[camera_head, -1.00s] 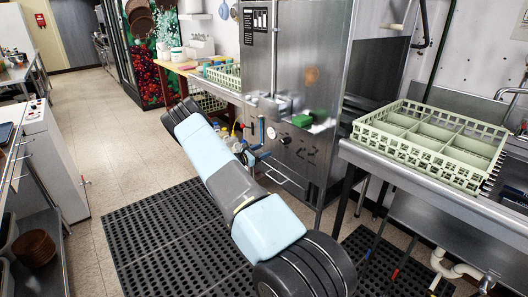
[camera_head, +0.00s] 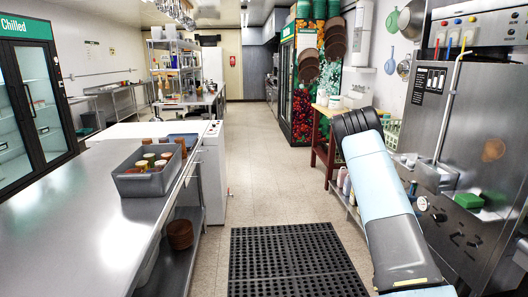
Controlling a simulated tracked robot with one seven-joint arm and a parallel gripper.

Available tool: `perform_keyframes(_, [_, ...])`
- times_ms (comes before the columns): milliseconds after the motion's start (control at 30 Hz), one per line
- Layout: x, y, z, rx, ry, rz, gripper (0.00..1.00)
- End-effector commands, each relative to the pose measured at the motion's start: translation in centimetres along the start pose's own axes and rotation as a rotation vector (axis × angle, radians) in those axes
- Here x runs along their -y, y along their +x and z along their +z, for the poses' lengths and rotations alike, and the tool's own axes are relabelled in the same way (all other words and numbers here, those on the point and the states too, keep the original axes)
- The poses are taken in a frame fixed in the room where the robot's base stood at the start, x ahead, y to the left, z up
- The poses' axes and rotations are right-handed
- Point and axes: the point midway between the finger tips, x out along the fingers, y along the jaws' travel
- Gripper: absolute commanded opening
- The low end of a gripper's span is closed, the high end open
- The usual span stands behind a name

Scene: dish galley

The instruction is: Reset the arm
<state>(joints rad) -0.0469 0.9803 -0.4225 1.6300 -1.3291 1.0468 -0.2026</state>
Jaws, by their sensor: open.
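My arm (camera_head: 380,195) shows at the right of the head view, with light blue and grey links. It rises from the bottom edge to a black ribbed joint (camera_head: 355,122). My gripper is not in view, so its jaws and anything in them cannot be seen. The visible part of the arm stands in front of the steel dish machine (camera_head: 455,160); I cannot tell how close they are.
A steel counter (camera_head: 105,235) with a grey bin of jars (camera_head: 140,183) runs along the left. A black rubber mat (camera_head: 290,262) lies on the floor. The tiled aisle (camera_head: 262,170) is clear. A glass-door fridge (camera_head: 30,105) stands at far left.

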Motion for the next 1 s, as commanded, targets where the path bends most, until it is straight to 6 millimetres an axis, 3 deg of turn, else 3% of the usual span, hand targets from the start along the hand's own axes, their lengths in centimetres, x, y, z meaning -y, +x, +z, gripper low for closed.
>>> perform_keyframes(100, [0.3,-1.7,3.2,-0.054,0.087,-0.063,0.68])
perform_keyframes(467, [2.4,-7.1,11.3,-0.218,0.323,-0.240,0.68])
perform_keyframes(1000, [7.9,-16.3,22.2,-0.486,0.633,-0.472,0.68])
